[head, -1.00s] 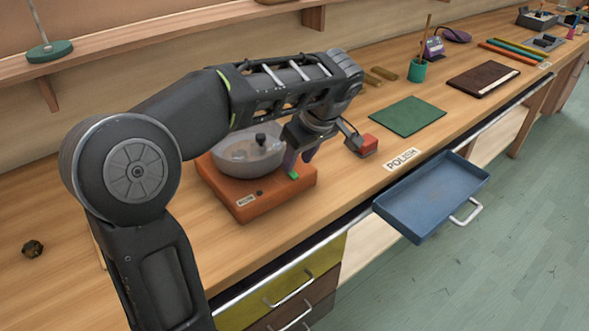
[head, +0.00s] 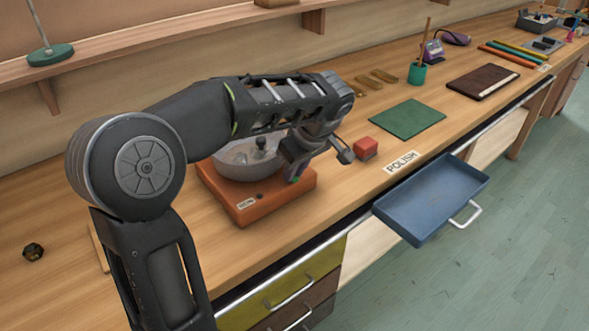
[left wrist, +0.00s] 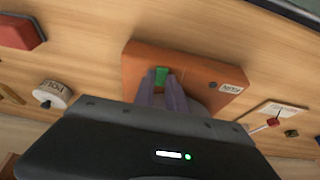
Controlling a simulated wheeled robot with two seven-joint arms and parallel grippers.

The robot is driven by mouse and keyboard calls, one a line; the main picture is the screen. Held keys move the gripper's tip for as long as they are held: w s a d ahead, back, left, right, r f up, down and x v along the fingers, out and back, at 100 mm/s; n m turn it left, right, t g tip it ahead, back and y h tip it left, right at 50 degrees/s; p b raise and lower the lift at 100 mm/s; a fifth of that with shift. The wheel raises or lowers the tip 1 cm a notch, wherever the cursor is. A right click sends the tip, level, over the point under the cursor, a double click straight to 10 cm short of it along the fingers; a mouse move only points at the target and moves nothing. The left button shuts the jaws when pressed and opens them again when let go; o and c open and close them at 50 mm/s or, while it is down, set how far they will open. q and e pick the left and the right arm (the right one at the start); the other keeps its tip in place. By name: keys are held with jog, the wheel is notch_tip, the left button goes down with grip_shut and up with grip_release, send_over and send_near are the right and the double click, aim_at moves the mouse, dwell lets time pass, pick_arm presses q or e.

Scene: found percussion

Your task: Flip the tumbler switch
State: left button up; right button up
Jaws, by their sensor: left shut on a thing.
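The tumbler has an orange base (head: 245,208) and a grey bowl (head: 236,160), and stands on the bench in the head view. A small green switch (left wrist: 161,77) is on its base in the left wrist view. My left gripper (left wrist: 162,90) has its purple-grey fingers shut on the switch, as seen in that view. In the head view my left gripper (head: 294,178) points down at the front right of the base, and hides most of the switch. My right gripper is not in view.
A red block (head: 365,147) and a POLISH label (head: 401,162) are right of the tumbler. An open blue drawer (head: 430,200) juts out from the bench front. A green mat (head: 407,118) lies farther back.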

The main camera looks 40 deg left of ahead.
pick_arm(q)
grip_shut()
jog(key=shift+a+r, duration=0.1)
jog(key=shift+r, duration=0.05)
jog(key=h+p, duration=0.1)
jog(key=p, duration=0.1)
jog(key=h+p, duration=0.1)
jog(key=p, duration=0.1)
jog(key=shift+w+a+r+g, duration=0.1)
jog(key=shift+a+r+g, duration=0.2)
jog(key=shift+r+g, duration=0.1)
jog(key=shift+a+f+h+p, duration=0.15)
jog(key=shift+f+h+p, duration=0.25)
jog(key=shift+h, duration=0.3)
jog(key=o, duration=0.8)
grip_release()
jog(key=shift+c, duration=0.2)
